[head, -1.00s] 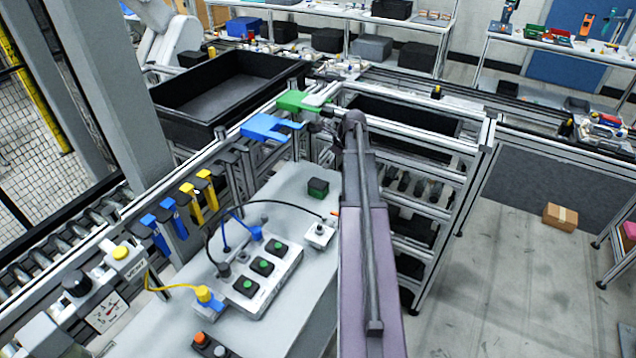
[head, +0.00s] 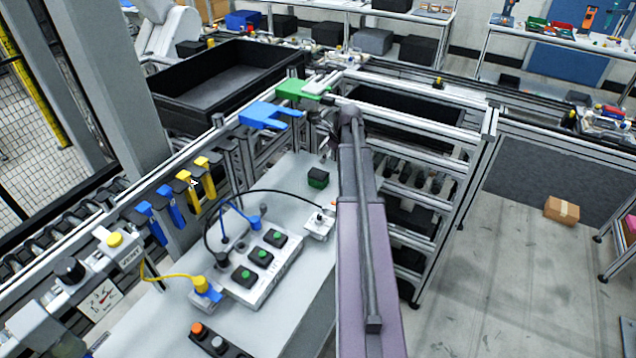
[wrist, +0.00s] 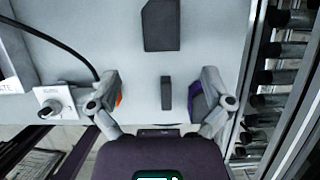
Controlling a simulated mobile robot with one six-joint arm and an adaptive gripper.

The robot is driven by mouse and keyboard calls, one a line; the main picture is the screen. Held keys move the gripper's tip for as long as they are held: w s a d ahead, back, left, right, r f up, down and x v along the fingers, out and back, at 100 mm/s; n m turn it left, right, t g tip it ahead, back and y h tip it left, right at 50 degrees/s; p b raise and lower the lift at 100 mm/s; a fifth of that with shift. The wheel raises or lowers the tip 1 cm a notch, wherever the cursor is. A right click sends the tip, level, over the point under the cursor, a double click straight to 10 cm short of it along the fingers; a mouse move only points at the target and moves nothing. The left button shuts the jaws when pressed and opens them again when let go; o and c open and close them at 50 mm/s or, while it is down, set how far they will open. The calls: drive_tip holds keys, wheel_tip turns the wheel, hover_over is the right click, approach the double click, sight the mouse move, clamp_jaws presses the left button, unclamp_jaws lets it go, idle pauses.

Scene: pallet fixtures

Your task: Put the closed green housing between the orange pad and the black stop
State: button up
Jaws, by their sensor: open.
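The closed green housing (head: 318,178), a small box with a black top and green lower side, stands on the grey bench. In the wrist view its dark top (wrist: 161,25) lies ahead of my gripper (wrist: 161,88). My gripper is open, its fingers spread wide. A narrow dark bar (wrist: 166,93), which looks like the black stop, shows between the fingers, nearer the right one. A sliver of the orange pad (wrist: 119,100) shows beside the left finger, which hides the rest. I cannot tell the fingers' height above the bench. In the head view my arm hides this spot.
A small white switch box (head: 319,226) with a black cable stands left of my arm; a white button panel (head: 262,285) is farther left. Blue (head: 268,115) and green (head: 300,90) brackets sit on the rail behind. A slotted rack (head: 425,205) borders the bench's right side.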

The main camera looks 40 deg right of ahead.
drive_tip(key=b, duration=0.5)
hover_over(317, 173)
drive_tip(key=s, duration=0.2)
drive_tip(key=shift+d+f, duration=0.25)
drive_tip(key=shift+f, duration=1.05)
drive_tip(key=shift+d+f, duration=0.2)
drive_tip(key=shift+f, duration=1.05)
drive_tip(key=shift+f, duration=0.1)
drive_tip(key=shift+b+x, duration=2.15)
drive_tip(key=shift+x, duration=0.3)
drive_tip(key=c, duration=1.1)
drive_tip(key=shift+c, duration=0.2)
drive_tip(key=shift+s+a+r+p, duration=0.1)
drive_tip(key=shift+a+r+p, duration=0.05)
drive_tip(key=shift+r+p, duration=0.4)
wheel_tip(317, 173, up, 5)
drive_tip(key=p, duration=0.5)
drive_tip(key=shift+r, duration=0.2)
drive_tip(key=s+a, duration=0.3)
drive_tip(key=a, duration=0.6)
drive_tip(key=s+a, duration=0.4)
drive_tip(key=a, duration=0.5)
drive_tip(key=shift+s+r+p, duration=0.2)
drive_tip(key=shift+s+p, duration=0.05)
drive_tip(key=shift+p, duration=0.2)
